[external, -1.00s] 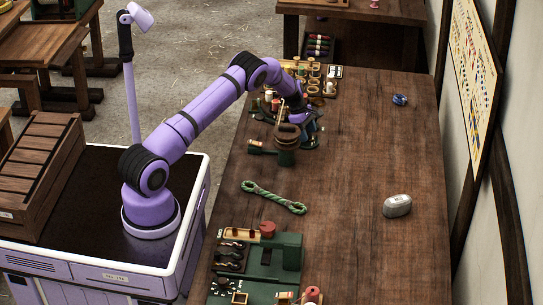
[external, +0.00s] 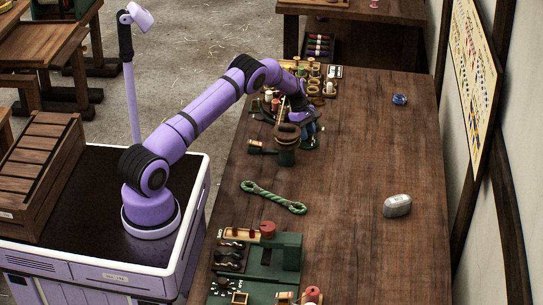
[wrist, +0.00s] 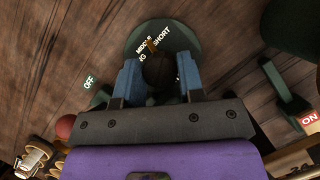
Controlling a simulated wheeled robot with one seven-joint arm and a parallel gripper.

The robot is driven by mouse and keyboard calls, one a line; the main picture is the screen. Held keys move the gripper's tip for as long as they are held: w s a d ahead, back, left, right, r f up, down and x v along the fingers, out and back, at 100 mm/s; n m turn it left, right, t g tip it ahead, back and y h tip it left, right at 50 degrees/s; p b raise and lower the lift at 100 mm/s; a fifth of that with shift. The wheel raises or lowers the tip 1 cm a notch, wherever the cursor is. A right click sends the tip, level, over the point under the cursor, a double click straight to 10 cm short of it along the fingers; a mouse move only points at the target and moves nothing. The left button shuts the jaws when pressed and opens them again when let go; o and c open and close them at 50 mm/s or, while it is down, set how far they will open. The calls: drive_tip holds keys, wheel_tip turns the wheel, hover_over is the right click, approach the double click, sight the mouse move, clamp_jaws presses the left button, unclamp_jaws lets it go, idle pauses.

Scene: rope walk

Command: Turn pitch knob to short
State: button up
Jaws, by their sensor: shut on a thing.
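In the wrist view the pitch knob (wrist: 158,69) is a dark round knob on a green dial plate (wrist: 190,37). The plate carries white words, among them MIDDLE and SHORT; another ends in NG. The knob's tan pointer (wrist: 152,46) lies between MIDDLE and SHORT. My gripper (wrist: 157,80) is shut on the knob, one blue finger on each side. The fingers and gripper body hide the lower part of the dial. In the external view my gripper (external: 309,131) is low at the green machine, and the knob is hidden there.
A green lever (wrist: 282,88) stands right of the dial, near an ON label (wrist: 308,119); an OFF label (wrist: 89,83) is at left. A brown-topped green post (external: 287,146) stands just in front of my gripper. The right half of the bench (external: 360,150) is mostly clear.

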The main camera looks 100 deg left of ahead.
drive_tip(key=shift+m+g+h, duration=0.6)
drive_tip(key=shift+m+g, duration=0.1)
drive_tip(key=shift+m, duration=1.5)
drive_tip(key=shift+a, duration=0.1)
drive_tip(key=o, duration=0.9)
drive_tip(key=v, duration=1)
drive_tip(key=shift+a+r, duration=0.15)
drive_tip(key=shift+r, duration=0.2)
